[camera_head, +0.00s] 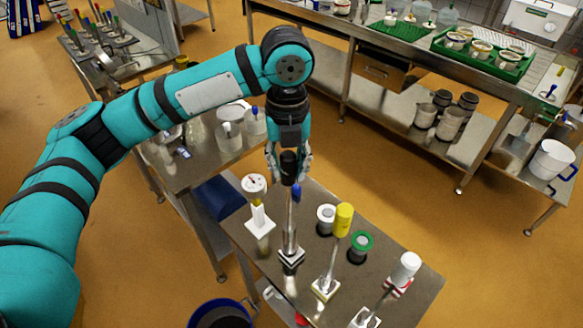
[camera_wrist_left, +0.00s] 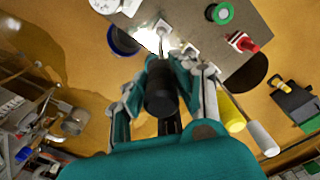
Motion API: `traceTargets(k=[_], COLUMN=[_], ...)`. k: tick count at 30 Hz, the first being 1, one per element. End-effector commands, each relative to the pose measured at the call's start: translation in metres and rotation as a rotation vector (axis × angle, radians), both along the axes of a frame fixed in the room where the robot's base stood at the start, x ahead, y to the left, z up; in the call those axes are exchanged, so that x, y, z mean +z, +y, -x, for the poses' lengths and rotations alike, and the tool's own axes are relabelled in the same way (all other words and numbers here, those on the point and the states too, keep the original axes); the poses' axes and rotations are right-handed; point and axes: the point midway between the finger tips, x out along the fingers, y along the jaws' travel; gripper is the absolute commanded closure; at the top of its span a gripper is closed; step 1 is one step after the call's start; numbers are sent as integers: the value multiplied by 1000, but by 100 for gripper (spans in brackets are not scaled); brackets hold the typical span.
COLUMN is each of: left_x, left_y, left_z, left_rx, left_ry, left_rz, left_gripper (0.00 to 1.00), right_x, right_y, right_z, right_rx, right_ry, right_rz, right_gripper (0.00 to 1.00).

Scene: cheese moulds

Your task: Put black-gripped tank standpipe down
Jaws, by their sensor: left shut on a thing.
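My left gripper (camera_head: 289,165) is above the steel table (camera_head: 232,226), its fingers closed around the black grip (camera_head: 289,172) of the standpipe. The standpipe (camera_head: 290,232) is upright, and its lower end meets a black and white square base (camera_head: 291,258) on the table. I cannot tell whether it rests there or hangs just above. In the left wrist view the black grip (camera_wrist_left: 160,95) sits between the two fingers. My right gripper is not in view.
Close by stand a yellow-gripped standpipe (camera_head: 343,222), a white-gripped one (camera_head: 406,267), a round gauge (camera_head: 254,184) and a green-rimmed fitting (camera_head: 360,244). A white-topped fitting (camera_head: 326,216) is just right. A dark blue bucket (camera_head: 220,310) is below the table's front edge.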

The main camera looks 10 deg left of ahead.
Motion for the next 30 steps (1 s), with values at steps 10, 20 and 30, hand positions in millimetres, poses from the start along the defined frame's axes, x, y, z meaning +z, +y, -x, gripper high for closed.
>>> traceTargets(k=[10, 20, 30], left_x=[-22, -36, -40], left_y=[-5, -5, -5], left_z=[-6, -6, -6], left_rx=[-1, -1, 0], left_ry=[3, -1, 0], left_rz=[-2, 0, -1], left_gripper=[100, 100, 49], right_x=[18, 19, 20], right_y=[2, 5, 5], right_z=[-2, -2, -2], right_rx=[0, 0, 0], right_ry=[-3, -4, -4], right_rz=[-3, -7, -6], right_gripper=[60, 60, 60])
